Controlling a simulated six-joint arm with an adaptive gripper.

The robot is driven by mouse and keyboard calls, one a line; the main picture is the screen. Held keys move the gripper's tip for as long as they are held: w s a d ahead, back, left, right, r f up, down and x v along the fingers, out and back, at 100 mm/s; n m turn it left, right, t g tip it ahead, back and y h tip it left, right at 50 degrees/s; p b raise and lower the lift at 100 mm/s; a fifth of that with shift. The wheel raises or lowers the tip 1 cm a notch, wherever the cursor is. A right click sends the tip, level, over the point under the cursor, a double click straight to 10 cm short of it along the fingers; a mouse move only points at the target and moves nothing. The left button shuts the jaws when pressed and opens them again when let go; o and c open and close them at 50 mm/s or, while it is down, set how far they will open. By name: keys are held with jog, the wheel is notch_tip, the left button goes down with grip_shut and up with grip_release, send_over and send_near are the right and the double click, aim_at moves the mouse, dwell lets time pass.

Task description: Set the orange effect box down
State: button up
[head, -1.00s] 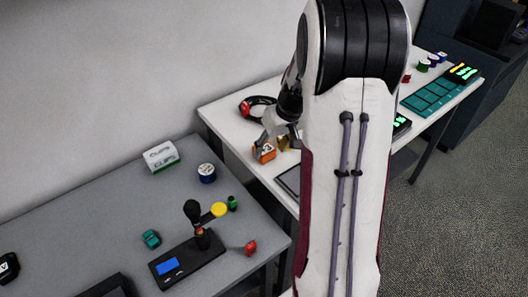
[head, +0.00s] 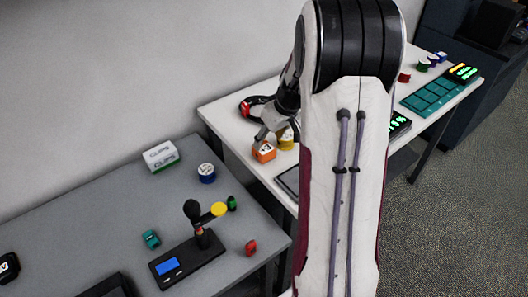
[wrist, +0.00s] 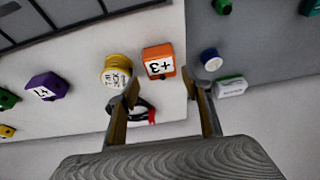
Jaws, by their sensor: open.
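The orange effect box (head: 264,153), with a white "+3" label, sits on the white table (head: 235,134) near its left end. In the wrist view the box (wrist: 158,62) lies just beyond the fingertips, near the table edge. My gripper (wrist: 168,88) is open and empty, with its fingers spread wider than the box and clear of it. In the head view my gripper (head: 274,132) is just above and behind the box, and my arm hides part of the table.
A yellow spool (wrist: 116,70) stands close beside the box, near one finger. A red-and-black cable coil (head: 246,106) lies behind. A purple box (wrist: 46,86) is farther along the table. The grey table (head: 120,204) holds a blue spool (head: 206,172) and a clips box (head: 160,156).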

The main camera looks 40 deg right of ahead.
aim_at(264, 148)
jog(key=shift+x, duration=0.85)
jog(key=shift+f, duration=0.1)
jog(key=shift+x, duration=2.5)
jog(key=shift+s+a, duration=0.1)
jog(key=c, duration=1.1)
jog(key=shift+r, duration=5)
